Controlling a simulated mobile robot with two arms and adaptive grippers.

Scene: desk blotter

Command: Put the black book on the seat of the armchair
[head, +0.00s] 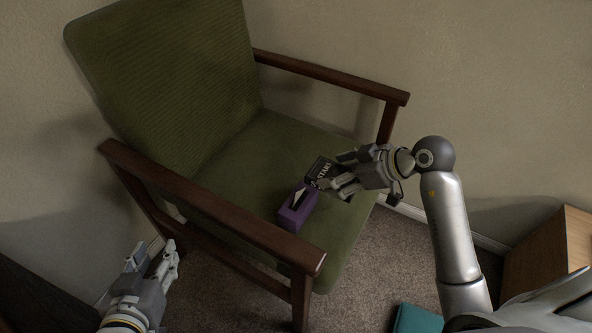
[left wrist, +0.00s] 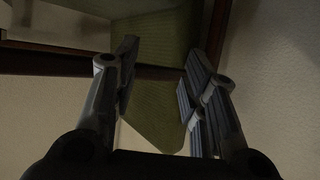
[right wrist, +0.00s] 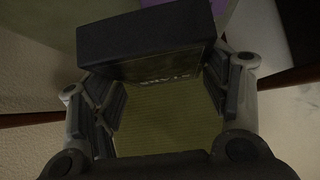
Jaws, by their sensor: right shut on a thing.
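The black book (head: 319,170) with pale lettering is at my right gripper (head: 343,172), over the seat (head: 262,150) of the green armchair. In the right wrist view the book (right wrist: 147,38) sits between the fingertips, which are shut on it, with green seat fabric behind. I cannot tell whether the book touches the seat. My left gripper (head: 158,262) is at the lower left, outside the chair's near armrest. In the left wrist view its fingers (left wrist: 155,85) are apart with nothing between them.
A purple tissue box (head: 291,217) stands on the seat close beside the book. Wooden armrests (head: 205,200) flank the seat. A teal object (head: 418,319) lies on the carpet, and a wooden cabinet (head: 560,250) stands at the right. The rear of the seat is clear.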

